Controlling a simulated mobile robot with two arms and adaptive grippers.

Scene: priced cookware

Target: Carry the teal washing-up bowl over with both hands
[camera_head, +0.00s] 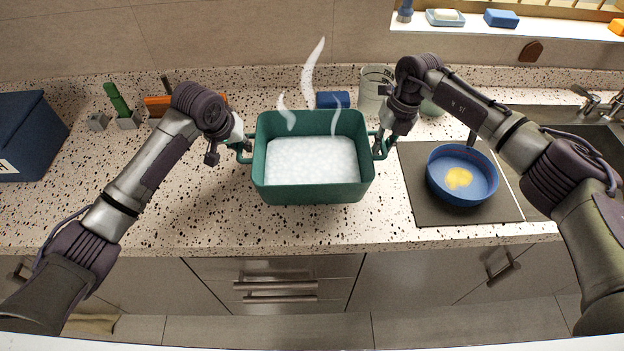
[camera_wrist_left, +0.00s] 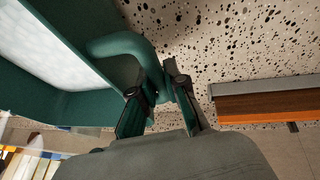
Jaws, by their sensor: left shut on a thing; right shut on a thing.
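The teal washing-up bowl (camera_head: 313,191) is at the middle of the speckled counter in the head view, full of white suds, with pale steam shapes above it. It looks level. My left gripper (camera_head: 240,147) is shut on the bowl's left handle. The left wrist view shows its two fingers (camera_wrist_left: 158,92) on either side of the teal loop handle (camera_wrist_left: 125,45). My right gripper (camera_head: 380,143) is at the right handle and shut on it, its fingertips partly hidden by the arm. I cannot tell whether the bowl's base touches the counter.
A blue pan (camera_head: 462,180) with yellow food sits on a dark hob (camera_head: 421,207) to the right. A blue block (camera_head: 333,99) and a clear container (camera_head: 376,88) stand behind the bowl. A dark blue box (camera_head: 35,140) is far left. Counter in front-left is clear.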

